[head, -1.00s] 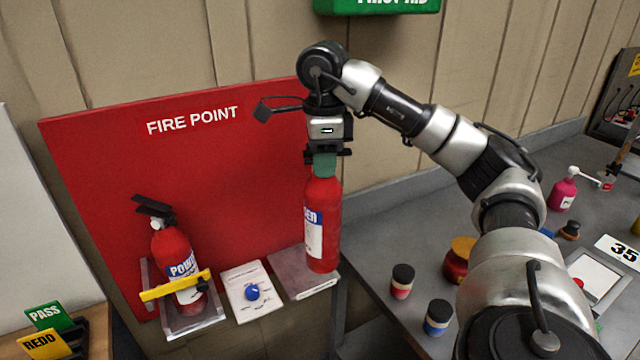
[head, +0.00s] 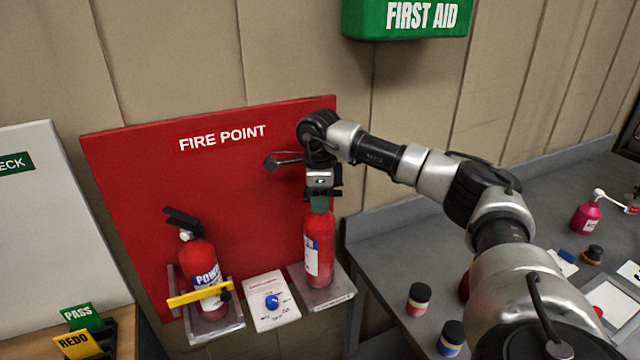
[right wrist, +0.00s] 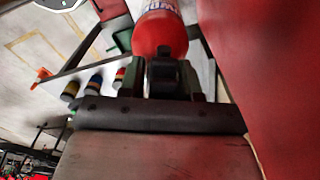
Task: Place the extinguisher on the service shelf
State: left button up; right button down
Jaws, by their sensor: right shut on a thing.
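The extinguisher (head: 319,256), a red cylinder with a white and blue label and green neck, is upright in the head view. My right gripper (head: 319,196) is shut on its top from above; its red body also shows in the right wrist view (right wrist: 160,35). The service shelf (head: 339,291) is the grey plate at the lower right of the red fire point board. The extinguisher's base is over this shelf, at or very near its surface; I cannot tell whether it touches. My left gripper is not in view.
A second extinguisher (head: 199,262) stands in a bracket with a yellow strap (head: 199,294) at left. A card with a blue knob (head: 271,302) sits between. The grey bench (head: 390,262) at right holds paint jars (head: 419,299). A green first aid box (head: 405,18) hangs above.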

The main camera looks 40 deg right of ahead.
jog(key=shift+f, duration=0.1)
jog(key=c, duration=1.2)
grip_release()
jog(key=shift+f, duration=0.2)
jog(key=o, duration=0.4)
jog(key=shift+s+a+r, duration=0.1)
notch_tip(320, 180, up, 11)
jog(key=b, duration=0.2)
jog(key=shift+b, duration=0.3)
jog(key=shift+r, duration=0.6)
